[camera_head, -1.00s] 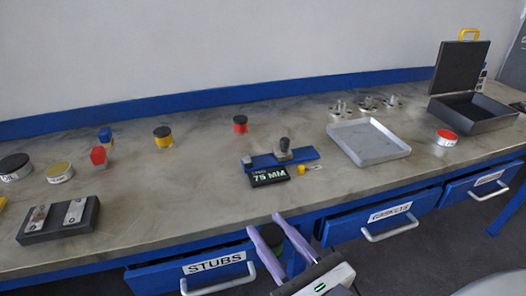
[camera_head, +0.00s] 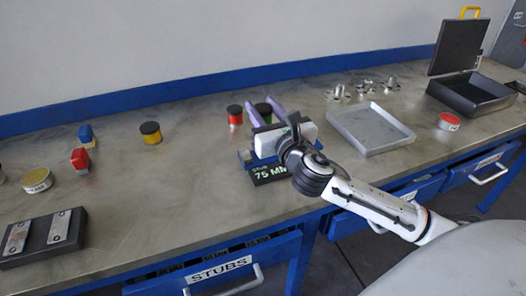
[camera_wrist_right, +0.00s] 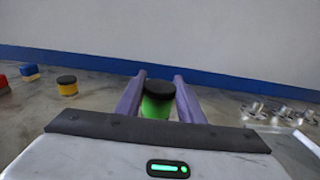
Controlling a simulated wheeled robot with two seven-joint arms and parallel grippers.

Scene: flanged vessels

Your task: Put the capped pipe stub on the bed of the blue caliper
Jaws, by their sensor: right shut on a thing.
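My right gripper (camera_head: 265,112) is shut on a green stub with a black cap (camera_head: 264,107); in the right wrist view the stub (camera_wrist_right: 157,106) stands upright between the purple fingers (camera_wrist_right: 157,98). The blue caliper (camera_head: 244,156) is on the bench, mostly hidden behind my gripper and wrist. Its black 75 MM display (camera_head: 268,174) shows in front. The gripper appears above or behind the caliper; the exact height and any contact with the bed cannot be told. My left gripper is not in view.
A grey tray (camera_head: 405,138) and metal flanged parts (camera_head: 338,92) are to the right. An open black case (camera_head: 470,95) is far right.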

